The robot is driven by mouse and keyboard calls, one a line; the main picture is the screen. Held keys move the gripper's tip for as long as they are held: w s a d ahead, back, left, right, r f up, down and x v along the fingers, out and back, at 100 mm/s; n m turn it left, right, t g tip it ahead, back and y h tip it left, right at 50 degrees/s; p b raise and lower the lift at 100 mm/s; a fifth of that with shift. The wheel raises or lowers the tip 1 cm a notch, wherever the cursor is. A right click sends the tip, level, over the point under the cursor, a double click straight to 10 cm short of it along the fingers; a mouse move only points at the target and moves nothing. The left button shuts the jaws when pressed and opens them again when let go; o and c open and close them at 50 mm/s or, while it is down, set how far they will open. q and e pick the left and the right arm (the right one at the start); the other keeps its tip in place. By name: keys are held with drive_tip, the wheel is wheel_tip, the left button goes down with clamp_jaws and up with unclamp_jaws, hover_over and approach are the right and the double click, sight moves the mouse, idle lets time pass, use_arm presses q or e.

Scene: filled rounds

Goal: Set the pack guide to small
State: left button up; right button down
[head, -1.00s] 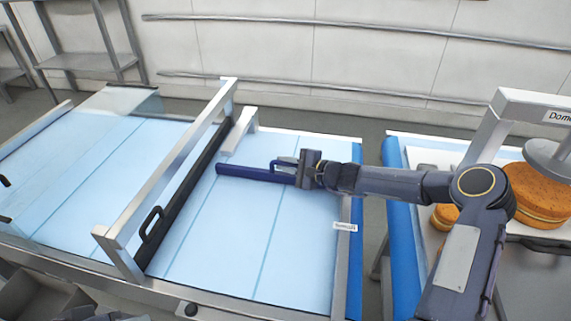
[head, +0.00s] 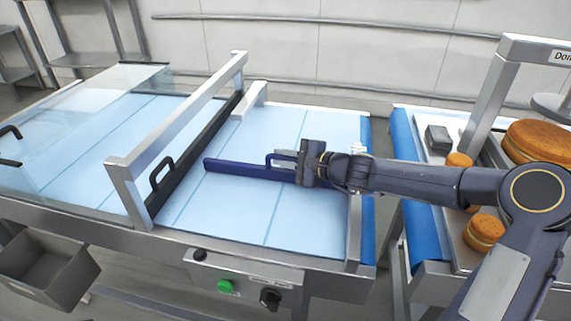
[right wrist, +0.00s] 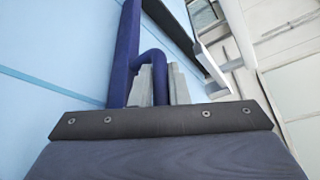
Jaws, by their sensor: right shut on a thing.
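The pack guide is a dark blue bar (head: 235,170) lying across the light blue belt (head: 225,215), with a looped handle at its right part. My right gripper (head: 290,158) reaches in from the right and is shut on that handle. In the right wrist view the blue handle (right wrist: 150,60) passes between the grey fingers, and the bar runs along the belt to its left. The small label seen earlier at the belt's right rail is hidden or out of sight. My left gripper is not in view.
A metal gantry (head: 175,120) with a black handled gate (head: 160,180) stands left of the bar. A control panel (head: 245,280) with a green button and black knob is on the front. Round cakes (head: 485,232) stand on the right-hand machine. A grey bin (head: 45,258) is at lower left.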

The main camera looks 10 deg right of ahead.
drive_tip(key=shift+s+a, duration=0.15)
drive_tip(key=shift+s, duration=0.2)
drive_tip(key=c, duration=1.4)
unclamp_jaws()
drive_tip(key=v, duration=0.8)
drive_tip(key=shift+b, duration=0.35)
